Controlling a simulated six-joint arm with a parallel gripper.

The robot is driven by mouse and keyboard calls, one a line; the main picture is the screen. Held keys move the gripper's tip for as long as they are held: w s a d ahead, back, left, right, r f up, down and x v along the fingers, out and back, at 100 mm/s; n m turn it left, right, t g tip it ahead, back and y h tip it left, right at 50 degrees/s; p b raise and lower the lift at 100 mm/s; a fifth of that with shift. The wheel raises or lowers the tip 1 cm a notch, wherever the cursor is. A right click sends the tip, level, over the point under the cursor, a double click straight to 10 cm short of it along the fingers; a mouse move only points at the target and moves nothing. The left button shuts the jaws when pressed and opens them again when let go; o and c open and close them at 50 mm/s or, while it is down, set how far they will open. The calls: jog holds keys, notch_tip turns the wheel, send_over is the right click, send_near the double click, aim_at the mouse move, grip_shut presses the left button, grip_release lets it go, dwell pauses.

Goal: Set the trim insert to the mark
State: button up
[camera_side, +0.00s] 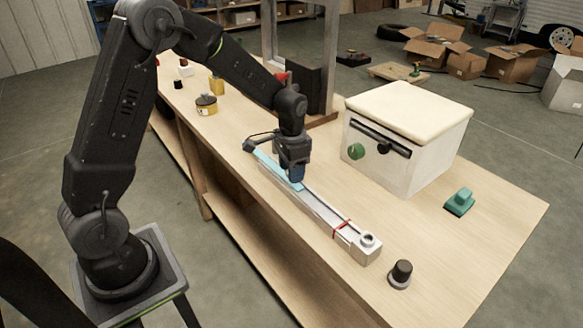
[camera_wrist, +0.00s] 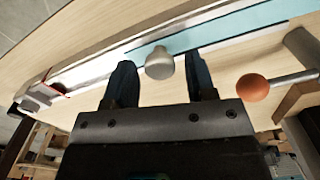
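The trim insert appears to be the light-blue strip (camera_side: 264,159) lying in a long pale rail (camera_side: 312,205) on the bench. It also shows in the wrist view (camera_wrist: 225,30), with a grey rounded knob (camera_wrist: 160,63) at it. My gripper (camera_wrist: 160,72) is open over the rail, its dark fingers apart on either side of the knob, with a visible gap on each side. In the side view my gripper (camera_side: 296,178) hides the knob and part of the strip. A red mark (camera_side: 341,226) crosses the rail near its front end, away from the blue strip's visible part.
A white end block (camera_side: 365,245) closes the rail's near end. A black knob (camera_side: 401,273) stands beyond it. A white box with a cream lid (camera_side: 409,112) and a teal object (camera_side: 460,202) stand right. An orange ball-ended lever (camera_wrist: 252,87) is right of my fingers.

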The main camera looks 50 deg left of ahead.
grip_shut()
jog(key=d, duration=1.4)
jog(key=shift+d, duration=0.3)
jog(key=shift+o, duration=0.8)
grip_release()
jog(key=shift+r, duration=0.1)
notch_tip(320, 180, up, 14)
